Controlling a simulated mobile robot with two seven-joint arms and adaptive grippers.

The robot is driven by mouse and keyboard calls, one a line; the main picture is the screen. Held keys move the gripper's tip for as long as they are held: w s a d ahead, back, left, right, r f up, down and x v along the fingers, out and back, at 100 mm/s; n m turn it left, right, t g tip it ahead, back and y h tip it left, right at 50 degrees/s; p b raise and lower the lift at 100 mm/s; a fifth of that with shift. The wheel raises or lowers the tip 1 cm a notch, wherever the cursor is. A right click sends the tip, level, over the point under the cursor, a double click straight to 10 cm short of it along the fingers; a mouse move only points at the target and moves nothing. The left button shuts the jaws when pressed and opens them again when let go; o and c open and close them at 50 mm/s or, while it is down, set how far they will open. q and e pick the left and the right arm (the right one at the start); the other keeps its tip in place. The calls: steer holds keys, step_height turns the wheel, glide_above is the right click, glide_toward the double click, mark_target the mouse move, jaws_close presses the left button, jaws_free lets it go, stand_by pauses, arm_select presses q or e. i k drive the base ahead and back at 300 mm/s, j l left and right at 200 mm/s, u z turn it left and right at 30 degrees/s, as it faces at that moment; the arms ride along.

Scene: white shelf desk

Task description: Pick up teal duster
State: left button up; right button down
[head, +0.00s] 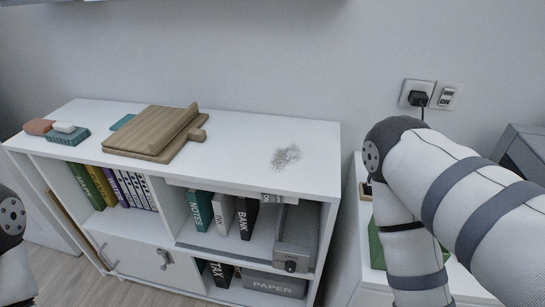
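A teal block (69,137) lies near the left end of the white shelf top, with a small white piece (64,127) at its back edge. A flat teal piece (122,122) shows behind the left side of the wooden boards, partly hidden by them. I cannot tell for certain which teal thing is the duster. Neither gripper is in view. Only links of my arms show, at the left edge and on the right side.
Stacked wooden boards (146,138) lie right of the teal things. A brown-orange block (39,127) is at the far left. A grey dusty patch (286,156) marks the otherwise clear right part of the white shelf top (240,150). Books and binders stand below.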

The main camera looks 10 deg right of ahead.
mark_target(65, 133)
steer(key=i+j+z, duration=0.1)
steer(key=j+z, duration=0.35)
steer(key=j, duration=0.65)
steer(key=j+z, duration=0.5)
steer(key=j, duration=0.6)
steer(key=k, duration=0.05)
